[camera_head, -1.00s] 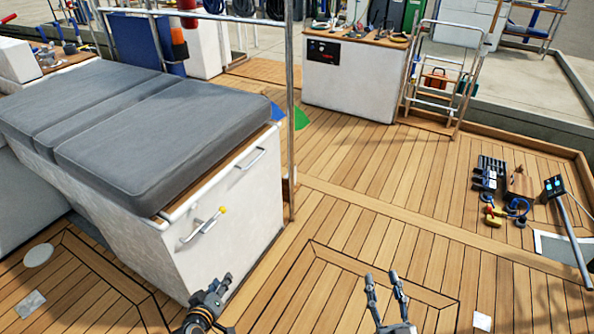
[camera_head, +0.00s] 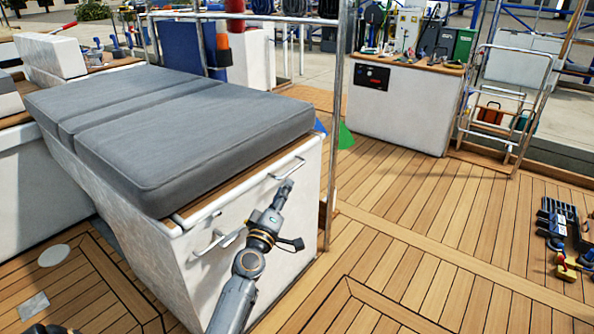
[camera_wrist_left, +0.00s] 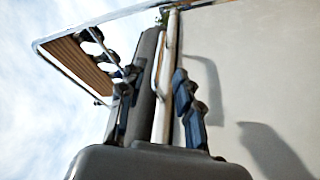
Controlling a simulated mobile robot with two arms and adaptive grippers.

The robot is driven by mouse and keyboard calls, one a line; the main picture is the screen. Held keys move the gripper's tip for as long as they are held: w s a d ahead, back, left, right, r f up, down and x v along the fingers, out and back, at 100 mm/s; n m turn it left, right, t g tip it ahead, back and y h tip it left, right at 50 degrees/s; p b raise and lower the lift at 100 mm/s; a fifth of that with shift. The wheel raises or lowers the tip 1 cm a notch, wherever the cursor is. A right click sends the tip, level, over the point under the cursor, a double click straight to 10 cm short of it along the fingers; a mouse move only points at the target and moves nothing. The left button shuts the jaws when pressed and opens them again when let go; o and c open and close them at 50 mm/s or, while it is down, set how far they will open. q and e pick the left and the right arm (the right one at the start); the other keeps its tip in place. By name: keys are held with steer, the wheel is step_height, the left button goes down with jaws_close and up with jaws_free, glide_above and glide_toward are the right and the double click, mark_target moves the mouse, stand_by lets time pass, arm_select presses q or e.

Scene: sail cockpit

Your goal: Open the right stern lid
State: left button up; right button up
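The grey-cushioned bench (camera_head: 170,140) has a wood-trimmed top and a white end face (camera_head: 285,245) with two handles. The right-hand handle (camera_head: 289,168) is a pale bar just under the top edge. My left gripper (camera_head: 286,187) is in front of the end face, just below the right-hand handle. In the left wrist view its two fingers (camera_wrist_left: 157,98) stand apart, with a pale edge between them; contact is unclear. My right gripper is out of view.
A metal post (camera_head: 335,120) stands close to the right of the bench end. A white cabinet (camera_head: 405,105) and a ladder (camera_head: 505,105) are further back. Tools (camera_head: 562,235) lie on the deck at the right edge. The wooden deck (camera_head: 430,220) between is clear.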

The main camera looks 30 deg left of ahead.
mark_target(294, 169)
arm_select(q)
steer(key=b+x, duration=0.1)
steer(key=x, duration=0.8)
steer(key=shift+w, duration=0.2)
jaws_close()
